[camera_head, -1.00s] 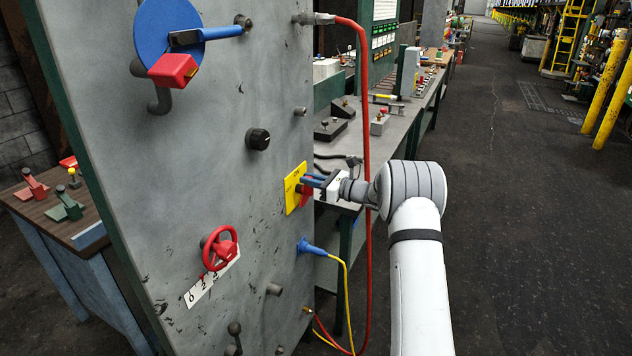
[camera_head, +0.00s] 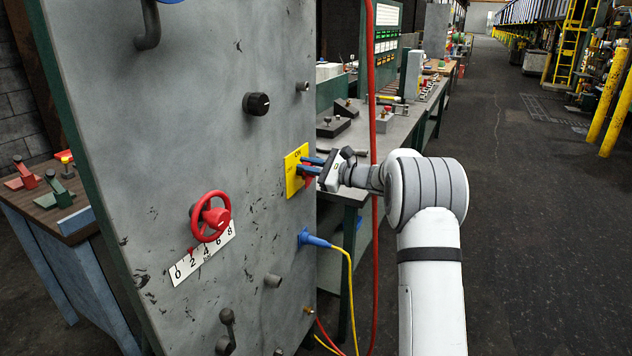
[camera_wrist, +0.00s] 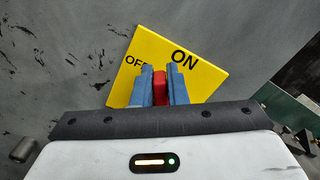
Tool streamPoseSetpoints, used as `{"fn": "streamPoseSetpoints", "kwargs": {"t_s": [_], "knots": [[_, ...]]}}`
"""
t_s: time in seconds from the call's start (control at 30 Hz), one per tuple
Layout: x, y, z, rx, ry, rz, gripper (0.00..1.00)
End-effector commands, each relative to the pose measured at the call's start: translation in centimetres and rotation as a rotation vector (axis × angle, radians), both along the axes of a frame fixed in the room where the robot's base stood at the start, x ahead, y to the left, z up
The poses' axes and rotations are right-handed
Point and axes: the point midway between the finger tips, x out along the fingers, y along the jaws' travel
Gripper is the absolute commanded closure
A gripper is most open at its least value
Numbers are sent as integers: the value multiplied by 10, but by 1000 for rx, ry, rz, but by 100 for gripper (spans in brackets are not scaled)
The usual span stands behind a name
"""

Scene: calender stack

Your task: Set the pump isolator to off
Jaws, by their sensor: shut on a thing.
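The pump isolator is a yellow plate (camera_head: 291,175) on the side of the grey panel, with a red handle (camera_wrist: 160,88). The wrist view shows the yellow plate (camera_wrist: 208,88) tilted, with OFF on the left and ON on the right. My gripper (camera_wrist: 160,84) has its two blue fingers on either side of the red handle and is shut on it. The handle's far end lies between the two words. In the head view my gripper (camera_head: 312,166) is at the plate, and its fingers hide most of the handle.
A red handwheel (camera_head: 211,217) with a number scale is left of the isolator, and a black knob (camera_head: 256,103) is above left. A blue plug (camera_head: 314,240) with a yellow cable is below. A red hose (camera_head: 371,120) hangs close behind my wrist.

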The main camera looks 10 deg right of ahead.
Motion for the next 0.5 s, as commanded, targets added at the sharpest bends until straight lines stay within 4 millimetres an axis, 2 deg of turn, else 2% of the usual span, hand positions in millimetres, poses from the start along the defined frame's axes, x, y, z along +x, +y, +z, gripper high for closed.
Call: {"fn": "streamPoseSetpoints", "kwargs": {"t_s": [0.03,0.5], "knots": [[-2,5,-12,-27,-40,5,100],[-12,12,-25,-288,-402,4,100]]}}
